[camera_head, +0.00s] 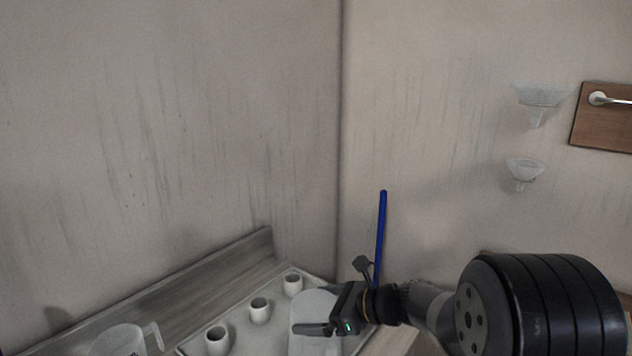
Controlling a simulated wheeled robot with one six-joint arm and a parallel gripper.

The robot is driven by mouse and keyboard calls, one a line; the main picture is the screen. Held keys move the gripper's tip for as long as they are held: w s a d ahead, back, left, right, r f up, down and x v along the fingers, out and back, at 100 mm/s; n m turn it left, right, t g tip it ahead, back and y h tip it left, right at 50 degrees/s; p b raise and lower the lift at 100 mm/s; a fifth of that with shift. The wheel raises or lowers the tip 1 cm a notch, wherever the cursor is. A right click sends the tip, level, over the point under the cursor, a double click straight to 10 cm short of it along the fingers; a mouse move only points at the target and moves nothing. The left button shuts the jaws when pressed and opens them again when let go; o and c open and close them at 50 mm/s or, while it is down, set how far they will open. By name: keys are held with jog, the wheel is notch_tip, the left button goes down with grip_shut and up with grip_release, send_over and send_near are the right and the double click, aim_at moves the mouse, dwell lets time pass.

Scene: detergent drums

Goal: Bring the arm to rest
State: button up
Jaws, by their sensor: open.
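My gripper (320,326) is at the lower middle of the head view, at the end of my arm, which comes in from the lower right. One finger shows clearly, pointing left, and nothing shows between the jaws. The gripper is open. It appears in front of a pale rounded object (312,303) at the right end of a tray; I cannot tell whether they touch. My arm's large dark joint fills the lower right corner.
A light tray (190,349) holds several small white cups (260,310). A clear jug (120,341) stands left of it. A blue rod (381,235) rises behind my wrist. Two clear funnels (541,97) and a wooden board with a handle (603,122) are on the right wall.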

jog(key=shift+d, duration=0.1)
dwell(0.4)
jog(key=shift+d+f+b, duration=0.1)
jog(key=shift+b, duration=0.2)
jog(key=v, duration=1.1)
jog(key=x, duration=1.1)
jog(key=shift+a+f, duration=0.1)
jog(key=shift+a, duration=0.25)
jog(key=r+p, duration=0.4)
jog(key=r, duration=0.1)
jog(key=shift+d+r, duration=0.2)
jog(key=shift+r, duration=0.55)
jog(key=shift+r+p, duration=0.1)
jog(key=shift+p, duration=0.2)
